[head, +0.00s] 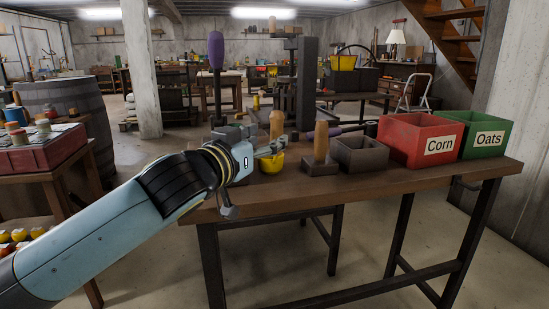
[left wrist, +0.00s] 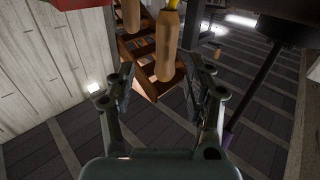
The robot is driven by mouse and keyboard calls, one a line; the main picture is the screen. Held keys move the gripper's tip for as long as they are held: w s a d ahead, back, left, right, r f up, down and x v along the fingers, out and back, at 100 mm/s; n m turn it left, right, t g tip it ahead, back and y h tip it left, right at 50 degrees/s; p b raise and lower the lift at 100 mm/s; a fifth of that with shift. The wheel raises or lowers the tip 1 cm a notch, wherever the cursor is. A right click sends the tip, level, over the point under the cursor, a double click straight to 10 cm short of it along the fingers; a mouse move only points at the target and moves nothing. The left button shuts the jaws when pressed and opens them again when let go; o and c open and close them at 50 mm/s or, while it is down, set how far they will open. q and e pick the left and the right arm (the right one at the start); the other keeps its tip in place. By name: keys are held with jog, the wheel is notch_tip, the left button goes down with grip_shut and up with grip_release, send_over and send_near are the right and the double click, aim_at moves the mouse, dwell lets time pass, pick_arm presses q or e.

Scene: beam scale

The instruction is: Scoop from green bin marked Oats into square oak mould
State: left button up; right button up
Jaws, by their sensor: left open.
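The green bin marked Oats (head: 486,138) stands at the right end of the workbench. A scoop with a yellow bowl (head: 271,162) and upright wooden handle (head: 276,123) stands near the bench's left end. My left gripper (head: 272,147) is open beside the scoop. In the left wrist view the handle (left wrist: 168,55) shows between the open fingers (left wrist: 158,82), with no clear contact; its exact depth is uncertain. A small open square box (head: 361,154), dark grey-brown, stands left of the bins; I cannot tell if it is oak. The bins' contents are hidden.
A red bin marked Corn (head: 419,140) stands beside the Oats bin. A dark block with an upright wooden handle (head: 321,142) sits between scoop and square box. A tall dark post (head: 307,85) and purple-topped tool (head: 216,50) rise behind. The bench's front strip (head: 400,178) is clear.

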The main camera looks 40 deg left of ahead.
aim_at(274, 132)
pick_arm(q)
jog(key=shift+w, duration=0.65)
jog(key=shift+w+a, duration=0.1)
jog(key=shift+w, duration=0.25)
jog(key=w, duration=0.2)
jog(key=w+a, duration=0.1)
jog(key=w, duration=0.1)
jog(key=shift+w+a, duration=0.15)
jog(key=shift+w, duration=0.05)
jog(key=shift+w+b, duration=0.3)
jog(key=shift+w, duration=0.05)
jog(key=shift+c, duration=1.2)
grip_shut()
pick_arm(e)
jog(key=shift+s+d+f, duration=0.1)
jog(key=shift+s+f, duration=0.05)
jog(key=shift+f, duration=0.1)
